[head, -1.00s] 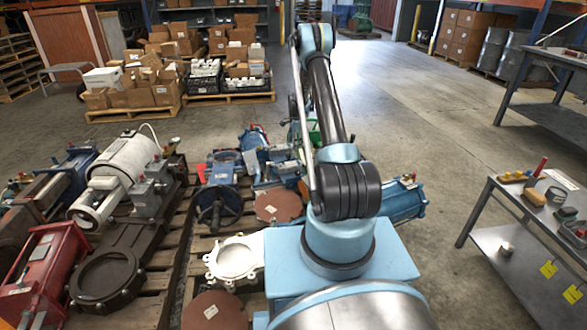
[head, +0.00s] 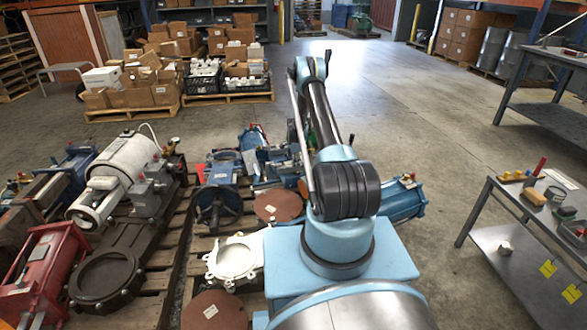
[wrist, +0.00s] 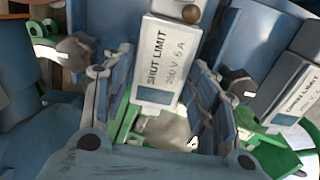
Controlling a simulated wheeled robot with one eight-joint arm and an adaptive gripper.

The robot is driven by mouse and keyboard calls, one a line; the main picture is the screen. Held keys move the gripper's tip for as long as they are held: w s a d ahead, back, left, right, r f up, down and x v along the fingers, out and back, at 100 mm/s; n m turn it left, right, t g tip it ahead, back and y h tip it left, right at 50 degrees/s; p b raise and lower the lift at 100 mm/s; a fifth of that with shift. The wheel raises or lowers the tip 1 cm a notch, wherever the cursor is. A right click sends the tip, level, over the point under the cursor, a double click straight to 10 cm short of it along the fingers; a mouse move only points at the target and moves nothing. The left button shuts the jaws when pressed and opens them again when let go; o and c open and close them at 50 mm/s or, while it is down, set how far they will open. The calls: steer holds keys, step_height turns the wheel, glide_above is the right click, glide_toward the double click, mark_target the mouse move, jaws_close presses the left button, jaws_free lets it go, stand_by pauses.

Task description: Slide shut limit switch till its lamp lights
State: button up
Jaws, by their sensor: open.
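The shut limit switch (wrist: 163,58) is a pale box with a printed face reading "SHUT LIMIT 250 V 6 A", in the middle of the wrist view, tilted. A small round brown dome (wrist: 190,14) shows at its top; it looks unlit. My gripper (wrist: 163,72) is open, with one blue-grey finger on each side of the box. I cannot tell whether either finger touches it. The open limit switch (wrist: 283,92), a similar box, is at the right of that view. In the head view my arm hides the gripper and the switch.
Green rail-like parts (wrist: 265,150) and blue metalwork (wrist: 235,40) lie close around the fingers. In the head view, a blue cylinder (head: 400,200) lies right of my arm, and a metal cart (head: 490,215) stands further right. Open floor (head: 430,120) lies beyond.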

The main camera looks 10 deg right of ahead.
steer(key=shift+w+f, duration=0.15)
steer(key=shift+f, duration=1.4)
steer(key=c, duration=1.2)
steer(key=shift+w+a, duration=0.2)
steer(key=shift+w, duration=0.2)
steer(key=shift+c, duration=0.2)
steer(key=o, duration=1.2)
steer(key=shift+o, duration=0.2)
steer(key=shift+r, duration=0.1)
step_height(320, 180, up, 12)
steer(key=s, duration=0.1)
steer(key=shift+d, duration=0.1)
